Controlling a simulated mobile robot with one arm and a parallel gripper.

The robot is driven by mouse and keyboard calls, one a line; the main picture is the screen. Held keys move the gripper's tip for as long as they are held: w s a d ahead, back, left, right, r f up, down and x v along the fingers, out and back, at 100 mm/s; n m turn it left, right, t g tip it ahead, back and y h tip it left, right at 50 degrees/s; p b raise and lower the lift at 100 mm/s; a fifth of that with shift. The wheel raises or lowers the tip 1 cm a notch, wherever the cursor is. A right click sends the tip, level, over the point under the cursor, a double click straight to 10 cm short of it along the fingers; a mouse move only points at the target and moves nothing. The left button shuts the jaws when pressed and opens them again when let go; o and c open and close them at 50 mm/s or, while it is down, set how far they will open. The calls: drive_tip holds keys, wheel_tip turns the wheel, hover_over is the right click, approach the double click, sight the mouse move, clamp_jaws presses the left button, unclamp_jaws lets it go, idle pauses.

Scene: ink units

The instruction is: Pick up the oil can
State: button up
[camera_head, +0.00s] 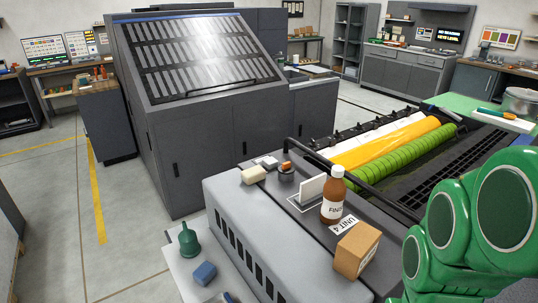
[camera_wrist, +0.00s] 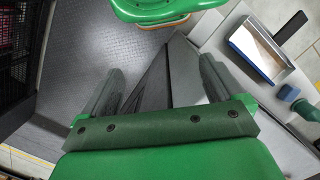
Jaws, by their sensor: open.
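The oil can looks to be the dark green can (camera_head: 188,240) with a narrow upright top. It stands upright on a light grey surface at the lower left in the head view. A blue block (camera_head: 205,273) lies close in front of it. My gripper (camera_wrist: 160,72) shows in the wrist view, with its two dark fingers wide apart and nothing between them. It points at grey floor and panels. In the head view the gripper is out of sight.
A brown bottle (camera_head: 332,200) and a cardboard box (camera_head: 357,250) stand on the grey unit right of the can. A press with yellow and green rollers (camera_head: 400,152) lies beyond. A large dark cabinet (camera_head: 205,140) stands behind. Floor at left is open.

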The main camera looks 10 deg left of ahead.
drive_tip(key=w+a+r+m+t+y, duration=0.35)
drive_tip(key=w+a+r, duration=0.35)
drive_tip(key=a, duration=0.7)
drive_tip(key=w+a+r+m+t+y, duration=0.25)
drive_tip(key=w+a+r+y, duration=0.3)
drive_tip(key=w+a, duration=0.55)
drive_tip(key=w+a+r+m+t+y, duration=0.2)
drive_tip(key=w+a+r+m+y, duration=0.35)
drive_tip(key=a, duration=1.05)
drive_tip(key=m+t+h, duration=0.5)
drive_tip(key=m+h, duration=0.1)
drive_tip(key=m, duration=1.1)
hover_over(189, 243)
drive_tip(key=s+d, duration=0.2)
wheel_tip(189, 243, down, 12)
drive_tip(key=shift+h, duration=0.35)
wheel_tip(189, 243, down, 30)
drive_tip(key=shift+s+a+r, duration=0.1)
drive_tip(key=shift+a, duration=0.05)
drive_tip(key=shift+x, duration=3.8)
drive_tip(key=shift+a, duration=0.2)
